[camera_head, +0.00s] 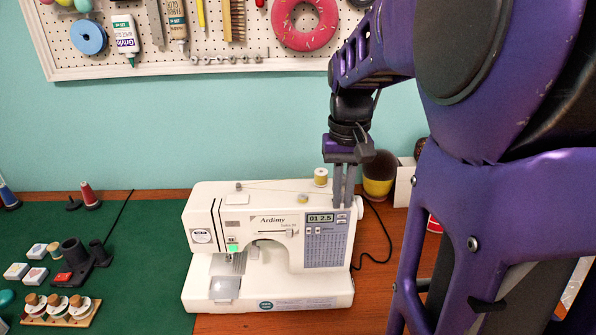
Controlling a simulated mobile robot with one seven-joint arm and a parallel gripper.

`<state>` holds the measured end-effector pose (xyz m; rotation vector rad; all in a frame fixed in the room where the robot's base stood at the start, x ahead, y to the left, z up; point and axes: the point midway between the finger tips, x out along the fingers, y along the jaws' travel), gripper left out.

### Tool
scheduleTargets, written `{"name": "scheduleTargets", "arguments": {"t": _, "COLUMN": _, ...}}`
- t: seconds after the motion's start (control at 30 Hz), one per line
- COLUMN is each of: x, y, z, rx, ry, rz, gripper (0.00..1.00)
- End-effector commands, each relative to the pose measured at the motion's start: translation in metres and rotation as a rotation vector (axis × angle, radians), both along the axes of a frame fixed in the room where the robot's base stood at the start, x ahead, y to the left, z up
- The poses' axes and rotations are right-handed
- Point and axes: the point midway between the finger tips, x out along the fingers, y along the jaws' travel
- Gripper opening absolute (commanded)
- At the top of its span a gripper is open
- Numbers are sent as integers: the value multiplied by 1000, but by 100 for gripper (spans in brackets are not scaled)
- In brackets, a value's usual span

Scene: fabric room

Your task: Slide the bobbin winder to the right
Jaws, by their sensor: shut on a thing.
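The white sewing machine (272,278) stands on the table, its head facing left and its handwheel end at the right. My gripper (343,200) points down at the top right end of the machine, to the right of the yellow thread spool (320,177). Its two grey fingers are close together, shut on the small bobbin winder there. The fingers hide the winder almost wholly, so its exact position cannot be told. A small yellow disc (303,198) sits on the machine's top, left of my fingers.
Behind my gripper stand a dark and yellow cup (378,175) and a white box (404,181). A black cable (386,236) lies right of the machine. A green mat (130,290) with spools and small parts lies left. A pegboard (180,68) hangs above.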

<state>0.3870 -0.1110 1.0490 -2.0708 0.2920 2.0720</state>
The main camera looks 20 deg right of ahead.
Motion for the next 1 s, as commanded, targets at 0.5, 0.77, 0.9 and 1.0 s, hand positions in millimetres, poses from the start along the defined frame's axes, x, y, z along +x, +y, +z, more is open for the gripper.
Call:
{"name": "scheduleTargets", "arguments": {"t": 0.5, "x": 0, "y": 0, "z": 1, "rx": -1, "ry": -2, "rz": 0, "gripper": 0}}
{"name": "scheduleTargets", "arguments": {"t": 0.77, "x": 0, "y": 0, "z": 1, "rx": -1, "ry": -2, "rz": 0, "gripper": 0}}
{"name": "scheduleTargets", "arguments": {"t": 0.9, "x": 0, "y": -1, "z": 1, "rx": -1, "ry": -2, "rz": 0, "gripper": 0}}
{"name": "scheduleTargets", "arguments": {"t": 1.0, "x": -2, "y": -7, "z": 3, "rx": 0, "ry": -1, "rz": -2, "gripper": 0}}
